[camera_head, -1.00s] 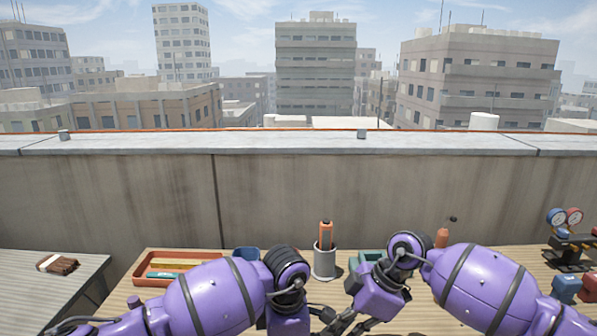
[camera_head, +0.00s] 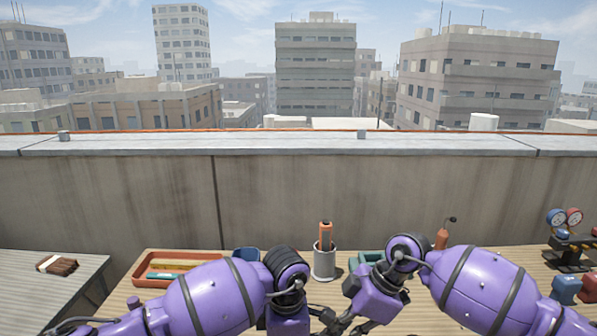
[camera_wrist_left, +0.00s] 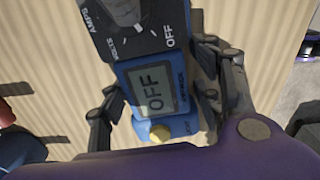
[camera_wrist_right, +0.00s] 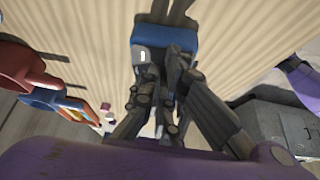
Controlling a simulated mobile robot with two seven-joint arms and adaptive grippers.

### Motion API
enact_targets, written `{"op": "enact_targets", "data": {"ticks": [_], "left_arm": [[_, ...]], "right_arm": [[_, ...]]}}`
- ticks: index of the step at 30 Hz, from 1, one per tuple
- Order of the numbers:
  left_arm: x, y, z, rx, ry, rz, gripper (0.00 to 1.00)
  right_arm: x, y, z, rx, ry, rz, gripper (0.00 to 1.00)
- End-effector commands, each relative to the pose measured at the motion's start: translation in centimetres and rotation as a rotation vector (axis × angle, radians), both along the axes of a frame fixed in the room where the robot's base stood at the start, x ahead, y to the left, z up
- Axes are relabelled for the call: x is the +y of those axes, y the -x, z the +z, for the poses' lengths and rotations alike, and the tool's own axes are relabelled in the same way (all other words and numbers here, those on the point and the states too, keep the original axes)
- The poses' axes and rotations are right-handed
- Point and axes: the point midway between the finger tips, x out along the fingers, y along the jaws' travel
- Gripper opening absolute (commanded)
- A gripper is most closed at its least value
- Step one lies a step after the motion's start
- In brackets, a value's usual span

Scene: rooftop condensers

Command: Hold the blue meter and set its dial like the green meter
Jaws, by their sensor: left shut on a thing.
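The blue meter (camera_wrist_left: 129,66) is between the fingers of my left gripper (camera_wrist_left: 153,98), which is shut on it. Its screen (camera_wrist_left: 154,91) reads OFF. Its dark face carries the words AMPS, VOLTS and OFF. The grey dial (camera_wrist_left: 124,10) is cut off by the top edge, so its setting is unclear. My right gripper (camera_wrist_right: 163,62) has its fingers close together just before a blue surface (camera_wrist_right: 183,40), possibly the meter. I cannot tell whether they grip anything. In the head view both grippers are low at the bottom edge. I cannot identify the green meter with certainty.
An orange tray (camera_head: 141,270) holds several items. A grey cup (camera_head: 325,265) with an orange tool stands mid-table. A teal object (camera_head: 366,257) is partly behind my right arm. A gauge set (camera_head: 568,256) stands at right. A brush (camera_head: 57,265) lies on the left table.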

Motion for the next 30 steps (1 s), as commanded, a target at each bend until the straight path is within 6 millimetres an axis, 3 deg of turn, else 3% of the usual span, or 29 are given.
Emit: {"op": "enact_targets", "data": {"ticks": [1, 30], "left_arm": [[-0.5, 0.8, -0.7, 0.018, 0.006, -0.010, 0.16], [-0.5, 0.8, -0.7, 0.018, 0.006, -0.009, 0.16]], "right_arm": [[0.2, 0.3, -0.2, 0.004, -0.004, 0.005, 0.00], [0.3, 1.7, -0.1, 0.002, -0.003, 0.002, 0.00]]}}
